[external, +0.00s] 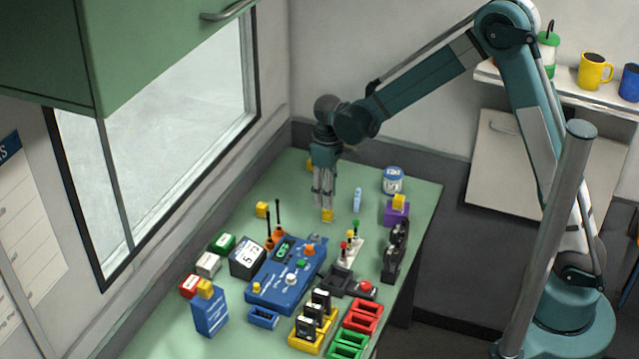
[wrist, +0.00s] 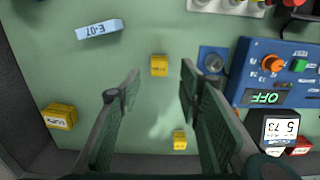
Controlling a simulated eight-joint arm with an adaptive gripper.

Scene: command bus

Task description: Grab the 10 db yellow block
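My gripper (external: 323,204) points down over the green bench with its fingers apart and nothing held. In the wrist view my gripper (wrist: 160,72) is open, and a small yellow block (wrist: 159,65) shows in the gap between the fingertips. The external view shows this yellow block (external: 327,215) just below the fingertips. A second yellow block (wrist: 60,115) lies outside the left finger, and a third (wrist: 179,140) shows lower between the fingers. The dark markings on the blocks are too small to read, so I cannot tell which is 10 db.
A blue tag (wrist: 98,30) marked E-07 lies nearby. A purple stand (external: 396,214) bears another yellow piece. The window wall is at the left.

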